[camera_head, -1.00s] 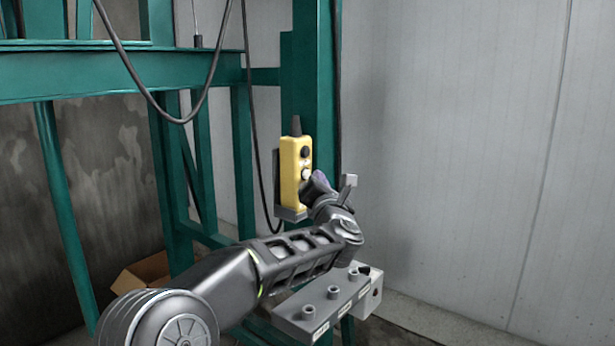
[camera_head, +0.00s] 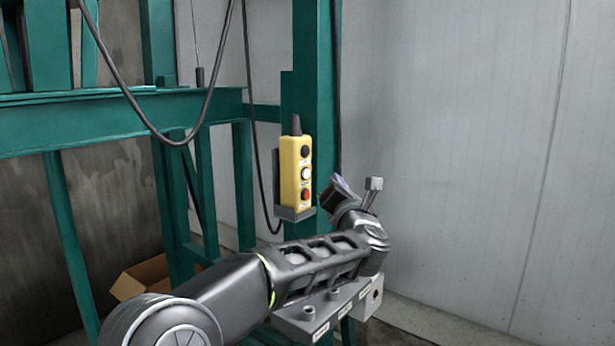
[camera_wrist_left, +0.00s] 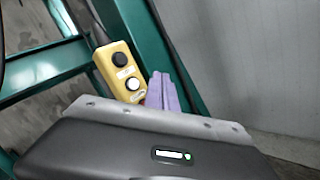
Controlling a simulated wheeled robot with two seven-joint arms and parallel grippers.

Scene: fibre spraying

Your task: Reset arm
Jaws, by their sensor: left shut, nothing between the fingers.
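My left arm reaches in from the lower left in the head view. Its gripper (camera_head: 341,190) is shut and empty, just right of and a little below the yellow control box, with a gap between them. In the left wrist view the purple fingertips (camera_wrist_left: 163,92) are together, beside the box's lower end. The yellow control box (camera_head: 297,178) hangs upright in a grey holder on a green post, with a black, a white and a red button. It also shows in the left wrist view (camera_wrist_left: 118,68), where its lower part is hidden. My right gripper is not in view.
A green steel frame (camera_head: 60,125) fills the left, with black cables hanging from it. A grey block with knobs (camera_head: 309,316) lies below my arm, partly hidden. An open cardboard box (camera_head: 143,276) stands at the lower left. The space before the grey wall (camera_head: 470,150) is clear.

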